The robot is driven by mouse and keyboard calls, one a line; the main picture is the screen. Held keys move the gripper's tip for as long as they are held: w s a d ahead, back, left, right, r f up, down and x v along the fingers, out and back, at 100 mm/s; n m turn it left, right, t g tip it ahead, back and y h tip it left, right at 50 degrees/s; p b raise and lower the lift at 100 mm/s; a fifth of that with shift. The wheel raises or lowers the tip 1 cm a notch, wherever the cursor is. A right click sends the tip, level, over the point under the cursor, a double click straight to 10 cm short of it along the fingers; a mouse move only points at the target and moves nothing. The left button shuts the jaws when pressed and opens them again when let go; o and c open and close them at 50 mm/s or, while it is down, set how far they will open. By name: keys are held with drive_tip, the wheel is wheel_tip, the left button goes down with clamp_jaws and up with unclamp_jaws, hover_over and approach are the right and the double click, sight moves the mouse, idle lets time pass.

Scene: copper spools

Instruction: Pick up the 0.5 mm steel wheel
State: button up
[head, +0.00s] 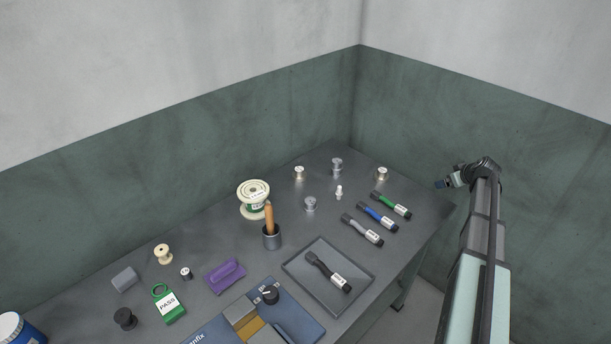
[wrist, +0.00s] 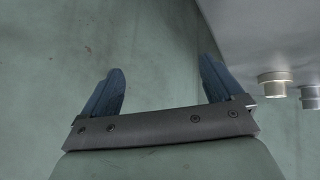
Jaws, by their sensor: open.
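Several small spools stand at the far end of the dark table. Two are silver-grey and look like steel: one at the back (head: 337,165) and one nearer the middle (head: 310,204). Two paler spools with metal-looking or cream rims stand at the back left (head: 299,173) and at the right (head: 382,174). Their labels are too small to read, so I cannot tell which is 0.5 mm. My gripper (head: 443,184) is open and empty, out beyond the table's right edge. In the wrist view its blue fingers (wrist: 162,64) are spread apart with nothing between them.
Green, blue and grey-handled tools (head: 377,217) lie near the right edge. A tray (head: 322,293) holds a black one. A large cream spool (head: 253,196) and a cup with a wooden handle (head: 271,237) stand mid-table. Two spool-like things (wrist: 273,84) show at the wrist view's right.

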drive_tip(key=w+a+r+n+g+y, duration=0.1)
drive_tip(key=w+a+r+n, duration=0.15)
drive_tip(key=a, duration=0.35)
drive_tip(key=w+a+r+n+g, duration=0.1)
drive_tip(key=w+a+n, duration=0.1)
drive_tip(key=w+a, duration=0.3)
drive_tip(key=n+g, duration=0.5)
drive_tip(key=n, duration=0.4)
approach(300, 169)
drive_tip(key=w+d, duration=0.1)
drive_tip(key=d, duration=0.3)
drive_tip(key=w+d+r, duration=0.1)
drive_tip(key=w+d, duration=0.1)
drive_tip(key=d, duration=0.2)
drive_tip(key=w+d, duration=0.1)
drive_tip(key=d, duration=0.4)
drive_tip(key=shift+w+d+r, duration=0.1)
drive_tip(key=shift+w+r, duration=0.1)
drive_tip(key=shift+w, duration=0.1)
drive_tip(key=s+a+r+n+g+h, duration=0.1)
drive_tip(key=a+n, duration=0.2)
drive_tip(key=a, duration=0.5)
drive_tip(key=s+a+r+n+h, duration=0.1)
drive_tip(key=s+a+n, duration=0.15)
drive_tip(key=a, duration=0.45)
wheel_tip(300, 169, down, 14)
drive_tip(key=shift+w+r, duration=0.1)
drive_tip(key=shift+c, duration=0.2)
drive_tip(key=c, duration=1.1)
